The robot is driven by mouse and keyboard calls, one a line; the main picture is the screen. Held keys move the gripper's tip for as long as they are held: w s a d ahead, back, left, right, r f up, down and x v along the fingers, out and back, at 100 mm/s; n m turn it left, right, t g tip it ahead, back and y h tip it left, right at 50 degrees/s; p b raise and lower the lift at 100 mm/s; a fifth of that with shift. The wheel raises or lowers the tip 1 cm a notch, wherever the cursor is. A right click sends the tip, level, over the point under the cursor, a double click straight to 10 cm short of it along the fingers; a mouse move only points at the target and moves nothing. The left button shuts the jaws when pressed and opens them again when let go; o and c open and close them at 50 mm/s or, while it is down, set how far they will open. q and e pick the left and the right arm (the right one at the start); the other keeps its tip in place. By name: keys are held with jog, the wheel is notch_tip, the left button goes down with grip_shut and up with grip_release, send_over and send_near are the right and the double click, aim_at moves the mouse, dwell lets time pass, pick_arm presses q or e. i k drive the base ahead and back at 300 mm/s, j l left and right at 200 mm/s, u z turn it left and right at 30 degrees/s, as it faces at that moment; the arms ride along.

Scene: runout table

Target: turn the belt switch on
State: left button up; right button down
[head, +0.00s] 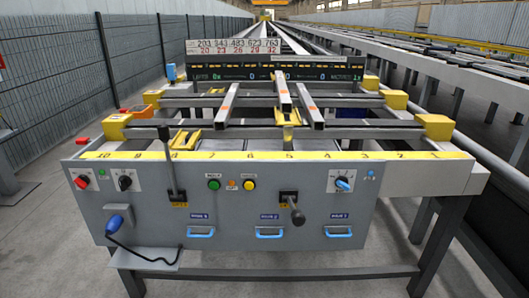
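The grey control panel (235,215) of the runout table faces me, and I cannot read which control is the belt switch. On its left are a red knob (82,182) and a black rotary switch (125,182) on a white plate. On its right is a blue rotary knob (343,184) on a white plate, with its pointer tilted. A green button (214,184) and a yellow button (249,184) sit in the middle. Neither of my grippers is in view.
A tall black lever (171,165) and a shorter dark lever (294,209) stick out from the panel. A blue plug with a cable (116,224) hangs at the left. Blue handles (270,233) line the lower panel. A metal ledge (160,258) juts out below left.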

aim_at(82, 181)
jog(key=u, duration=1.25)
